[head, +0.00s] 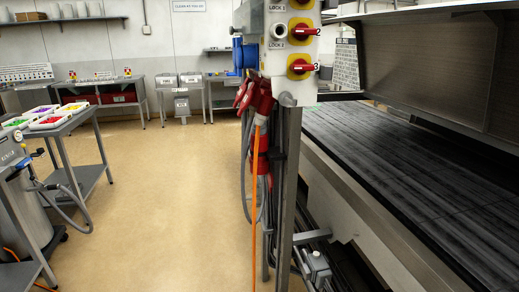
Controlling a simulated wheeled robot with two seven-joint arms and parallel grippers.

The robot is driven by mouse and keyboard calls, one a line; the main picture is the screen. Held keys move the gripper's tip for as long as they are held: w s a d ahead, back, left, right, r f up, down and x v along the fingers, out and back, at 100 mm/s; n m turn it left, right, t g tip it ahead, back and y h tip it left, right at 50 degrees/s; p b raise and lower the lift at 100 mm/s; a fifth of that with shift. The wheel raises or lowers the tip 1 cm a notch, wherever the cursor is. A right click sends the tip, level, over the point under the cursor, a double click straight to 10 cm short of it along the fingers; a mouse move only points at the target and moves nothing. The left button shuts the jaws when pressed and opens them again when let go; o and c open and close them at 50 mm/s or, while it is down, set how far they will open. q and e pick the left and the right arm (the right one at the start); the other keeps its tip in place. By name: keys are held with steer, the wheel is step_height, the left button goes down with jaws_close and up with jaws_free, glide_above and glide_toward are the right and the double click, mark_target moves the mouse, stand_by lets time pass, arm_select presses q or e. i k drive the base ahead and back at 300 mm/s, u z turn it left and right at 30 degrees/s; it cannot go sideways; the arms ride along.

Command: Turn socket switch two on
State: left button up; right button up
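A socket panel (283,62) stands on a metal post in the upper middle of the head view. It carries red rotary switches on yellow plates in a column. Switch two (303,31), marked 2, is the middle one, and its red handle lies about horizontal. Switch three (301,67), marked 3, sits below it, also with its handle about horizontal. Part of another switch (301,3) shows above, cut off by the top edge. Neither of my grippers is in view.
Red plugs (256,100) and an orange cable (257,200) hang below the panel. A dark slatted conveyor (415,175) under a metal hood (440,75) fills the right side. Trolleys with coloured trays (48,120) stand at left. The tan floor (165,200) between is clear.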

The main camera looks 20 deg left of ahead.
mark_target(301, 31)
steer(key=k, duration=0.5)
steer(key=u, duration=0.5)
steer(key=i, duration=1.4)
steer(key=z, duration=0.8)
